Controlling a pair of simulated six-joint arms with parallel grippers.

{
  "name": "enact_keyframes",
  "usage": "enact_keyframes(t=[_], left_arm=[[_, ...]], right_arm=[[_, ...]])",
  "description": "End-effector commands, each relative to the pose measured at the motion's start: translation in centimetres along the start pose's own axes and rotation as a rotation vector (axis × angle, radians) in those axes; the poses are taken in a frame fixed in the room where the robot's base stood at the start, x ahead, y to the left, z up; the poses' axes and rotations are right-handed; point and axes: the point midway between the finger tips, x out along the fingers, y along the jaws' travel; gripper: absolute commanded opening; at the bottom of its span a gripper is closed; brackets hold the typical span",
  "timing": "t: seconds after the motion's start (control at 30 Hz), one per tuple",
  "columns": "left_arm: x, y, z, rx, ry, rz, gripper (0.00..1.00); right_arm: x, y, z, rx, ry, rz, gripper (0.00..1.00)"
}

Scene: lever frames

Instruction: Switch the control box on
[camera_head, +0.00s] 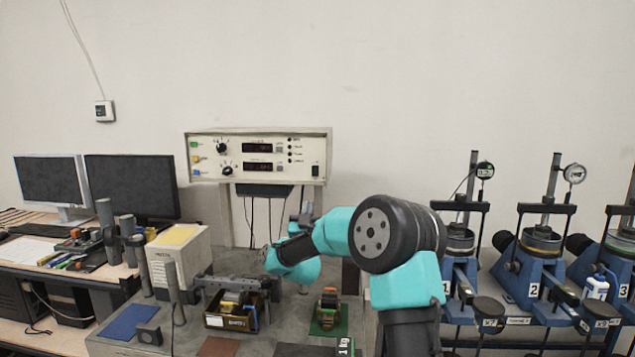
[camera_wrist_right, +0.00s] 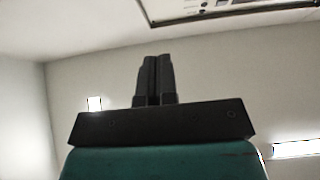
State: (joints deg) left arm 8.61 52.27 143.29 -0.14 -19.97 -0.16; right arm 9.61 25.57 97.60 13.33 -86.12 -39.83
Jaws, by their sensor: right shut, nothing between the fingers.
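The control box (camera_head: 258,145) is a cream panel unit on the wall side, with two dark displays, knobs, small coloured sockets and a black switch (camera_head: 315,170) at its lower right. Whether the switch is on or off is too small to tell. My right gripper (camera_head: 307,209) points up below the box's right part, apart from it. In the right wrist view my right gripper (camera_wrist_right: 157,60) has its two dark fingers together and empty. An edge of the control box (camera_wrist_right: 185,17) shows at the top of that view. My left gripper is not in view.
Below stands a grey bench with a small bin (camera_head: 231,312), a blue mat (camera_head: 128,321) and a green mat (camera_head: 328,327). Monitors (camera_head: 133,187) stand at left, blue numbered test devices (camera_head: 532,270) at right. Cables hang under the box.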

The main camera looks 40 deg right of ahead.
Motion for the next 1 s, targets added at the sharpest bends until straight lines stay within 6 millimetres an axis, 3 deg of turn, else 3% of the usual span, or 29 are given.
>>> enact_keyframes(t=[0.47,1.0], left_arm=[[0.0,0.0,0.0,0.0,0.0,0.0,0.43],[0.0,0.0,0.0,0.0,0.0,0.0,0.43]], right_arm=[[1.2,0.1,0.0,0.002,0.0,0.001,0.0],[8.8,0.1,0.1,0.003,-0.001,0.0,0.0]])
